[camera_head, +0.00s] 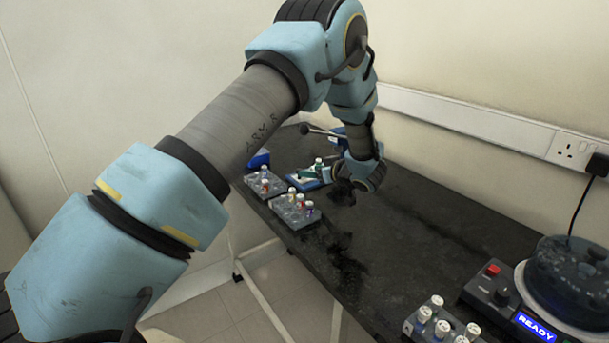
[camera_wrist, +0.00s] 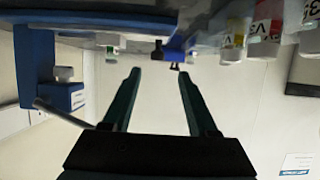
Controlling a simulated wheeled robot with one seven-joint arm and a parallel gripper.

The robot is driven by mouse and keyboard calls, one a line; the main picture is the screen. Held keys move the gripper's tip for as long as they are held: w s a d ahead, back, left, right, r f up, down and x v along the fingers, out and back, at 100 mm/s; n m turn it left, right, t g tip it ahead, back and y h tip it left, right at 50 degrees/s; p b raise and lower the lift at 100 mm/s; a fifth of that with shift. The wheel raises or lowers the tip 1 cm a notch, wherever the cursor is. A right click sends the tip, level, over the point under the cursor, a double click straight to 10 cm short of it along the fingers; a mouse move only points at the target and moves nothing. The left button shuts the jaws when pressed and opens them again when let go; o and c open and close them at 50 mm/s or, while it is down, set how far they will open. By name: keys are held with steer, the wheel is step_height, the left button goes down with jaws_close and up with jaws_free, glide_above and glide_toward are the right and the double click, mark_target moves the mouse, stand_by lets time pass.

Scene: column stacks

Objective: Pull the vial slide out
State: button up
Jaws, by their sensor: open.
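My gripper (camera_head: 343,188) is low over the far part of the dark bench, just right of a small blue tray-like base (camera_head: 312,183). A vial with a white cap and green marking (camera_head: 318,165) stands at this base. I cannot tell for certain which part is the vial slide. In the wrist view, my gripper (camera_wrist: 159,74) has its two dark fingers spread, with nothing between them. A blue piece with small dark parts (camera_wrist: 174,53) shows beyond the fingertips. The wrist picture looks upside down.
Two vial racks (camera_head: 294,213) stand near the bench's left edge. A blue device (camera_head: 335,131) with a lever stands behind. A labelled vial (camera_wrist: 265,32) hangs near the wrist view's top right. Another rack (camera_head: 420,330) and a machine reading READY (camera_head: 536,326) are at front right. The middle bench is clear.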

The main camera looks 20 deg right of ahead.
steer(key=shift+v, duration=1.9)
steer(key=shift+w+a, duration=0.1)
steer(key=w+a+r+m+g+h, duration=0.1)
steer(key=w+a+r+h, duration=0.2)
steer(key=w+a+r, duration=0.35)
steer(key=a+m+g+h, duration=0.2)
steer(key=a+g, duration=0.1)
steer(key=a, duration=0.8)
steer(key=s+a+g+y, duration=0.2)
steer(key=s+a+g, duration=0.5)
steer(key=s+a, duration=1.5)
steer(key=a, duration=0.3)
steer(key=shift+s+f+g, duration=0.3)
